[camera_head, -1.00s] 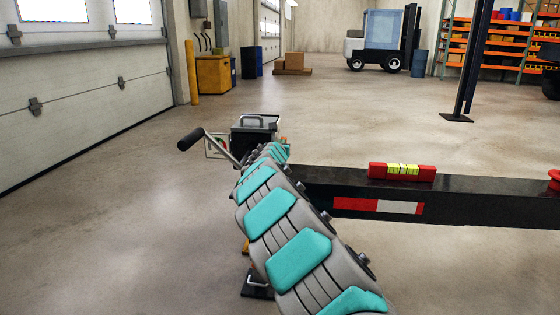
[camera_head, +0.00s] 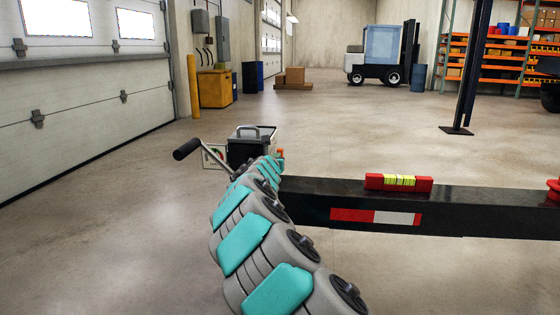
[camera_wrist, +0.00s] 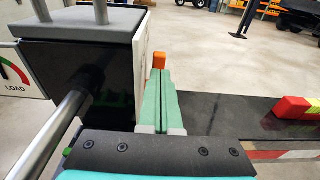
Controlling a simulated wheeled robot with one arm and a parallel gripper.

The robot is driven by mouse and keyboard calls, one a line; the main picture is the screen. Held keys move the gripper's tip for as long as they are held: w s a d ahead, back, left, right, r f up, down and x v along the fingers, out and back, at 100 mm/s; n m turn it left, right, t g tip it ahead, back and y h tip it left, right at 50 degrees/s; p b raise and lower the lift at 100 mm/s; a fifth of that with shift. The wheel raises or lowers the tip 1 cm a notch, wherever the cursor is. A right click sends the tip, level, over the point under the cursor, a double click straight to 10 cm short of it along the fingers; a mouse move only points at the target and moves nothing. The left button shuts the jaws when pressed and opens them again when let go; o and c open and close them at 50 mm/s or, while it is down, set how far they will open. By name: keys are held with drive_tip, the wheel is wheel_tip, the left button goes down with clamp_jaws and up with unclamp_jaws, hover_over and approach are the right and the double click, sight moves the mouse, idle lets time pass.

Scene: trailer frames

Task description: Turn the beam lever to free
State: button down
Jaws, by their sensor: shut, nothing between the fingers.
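An orange piece (camera_head: 281,153), possibly the lever's tip, shows at the left end of the black beam (camera_head: 460,197). It also shows as an orange block (camera_wrist: 159,60) just beyond my fingertips in the wrist view. I cannot tell if they touch it. A crank with a black grip (camera_head: 187,149) sticks out left of the dark box (camera_head: 250,150) at the beam's end. My gripper (camera_wrist: 161,74) is shut and empty, its green fingers together beside the box's right side. In the head view my arm hides most of it and the box's lower part.
A red level with a yellow vial (camera_head: 398,182) lies on the beam. A sign reading LOAD (camera_wrist: 14,75) is at the box's left. A black post (camera_head: 470,75) stands behind the beam. The floor to the left is clear.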

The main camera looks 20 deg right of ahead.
drive_tip(key=s+a+r, duration=0.3)
drive_tip(key=s+r, duration=0.2)
drive_tip(key=r, duration=0.1)
drive_tip(key=shift+a+r+p, duration=0.2)
drive_tip(key=shift+a+p, duration=0.1)
drive_tip(key=shift+p, duration=0.15)
